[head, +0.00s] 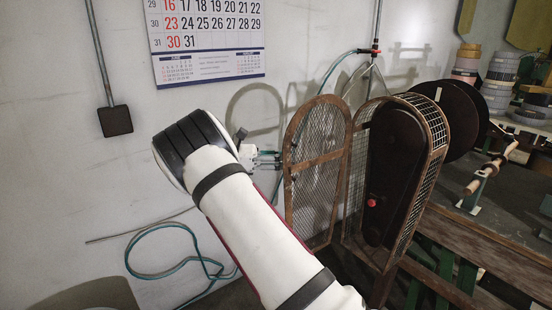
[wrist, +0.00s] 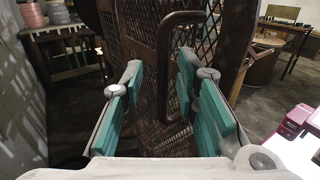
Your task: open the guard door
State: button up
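The guard door (head: 319,185) is an arched, rusty frame with wire mesh. In the head view it stands swung out to the left of the guard housing (head: 437,150), leaving the housing's front uncovered. My gripper (head: 273,159) is at the door's left side, partly hidden by my white arm. In the wrist view the teal finger pads of my gripper (wrist: 160,100) are spread apart. A dark bent bar handle (wrist: 163,65) on the mesh door (wrist: 140,35) stands ahead of and between the fingers. I see no pad closed on it.
Inside the housing is a dark panel (head: 396,155) with a red knob (head: 371,203). A workbench (head: 490,235) with discs and tape rolls (head: 500,75) is at the right. A teal hose (head: 150,232) hangs by the wall at the left. A wall calendar (head: 207,40) is above.

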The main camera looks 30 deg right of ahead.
jog(key=v, duration=1.2)
dwell(0.3)
